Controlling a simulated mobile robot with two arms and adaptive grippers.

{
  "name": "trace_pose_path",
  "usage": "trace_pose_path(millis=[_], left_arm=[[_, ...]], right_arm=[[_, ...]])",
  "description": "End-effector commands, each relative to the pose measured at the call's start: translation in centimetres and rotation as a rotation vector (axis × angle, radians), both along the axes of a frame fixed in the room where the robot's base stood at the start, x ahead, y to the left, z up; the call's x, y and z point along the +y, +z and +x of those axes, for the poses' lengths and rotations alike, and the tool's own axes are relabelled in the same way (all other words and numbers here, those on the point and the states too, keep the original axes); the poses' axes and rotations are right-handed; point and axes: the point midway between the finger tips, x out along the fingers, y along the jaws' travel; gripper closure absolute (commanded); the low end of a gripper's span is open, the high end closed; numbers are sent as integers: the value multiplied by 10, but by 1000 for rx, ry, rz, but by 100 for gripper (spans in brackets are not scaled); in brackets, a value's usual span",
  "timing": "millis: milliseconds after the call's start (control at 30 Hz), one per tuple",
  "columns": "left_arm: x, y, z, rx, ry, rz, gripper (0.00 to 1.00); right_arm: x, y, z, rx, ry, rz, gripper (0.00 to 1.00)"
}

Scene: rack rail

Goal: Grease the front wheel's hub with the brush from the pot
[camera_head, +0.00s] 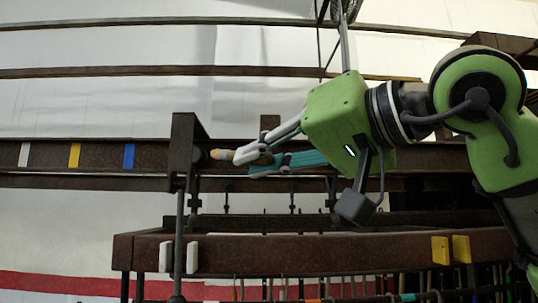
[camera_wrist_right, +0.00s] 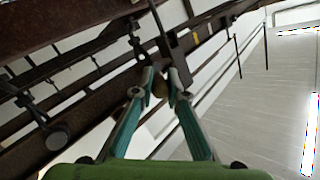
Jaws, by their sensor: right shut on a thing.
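My right gripper (camera_head: 252,160) comes in from the right in the head view. It is shut on a small tan-tipped thing, probably the brush (camera_head: 221,154). The tan tip points left, close to a dark upright bracket (camera_head: 184,142) on the rail; I cannot tell whether they touch. In the right wrist view the teal fingers (camera_wrist_right: 164,84) close on a small brownish piece, mostly hidden between them. I cannot make out the front wheel, its hub or the grease pot for certain. My left gripper is not in view.
A dark rail (camera_head: 105,156) runs across behind the gripper, with white, yellow and blue marks. Below it is a brown beam (camera_head: 330,254) with white and yellow blocks. A thin upright rod (camera_head: 179,235) stands under the bracket. Open space lies above the rail at left.

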Motion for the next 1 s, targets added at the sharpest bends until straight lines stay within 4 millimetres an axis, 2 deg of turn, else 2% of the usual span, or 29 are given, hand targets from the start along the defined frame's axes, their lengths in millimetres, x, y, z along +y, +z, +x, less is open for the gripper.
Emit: trace_pose_path(millis=[167,300,433,700,1000], left_arm=[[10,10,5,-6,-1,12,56],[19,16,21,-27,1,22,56],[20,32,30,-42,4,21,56],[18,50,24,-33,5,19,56],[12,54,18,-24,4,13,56]], right_arm=[[12,6,19,3,0,-1,100],[21,9,32,3,0,-2,100],[29,15,45,3,0,-2,100],[43,18,67,3,-1,-3,100],[49,18,75,1,-1,-2,100]])
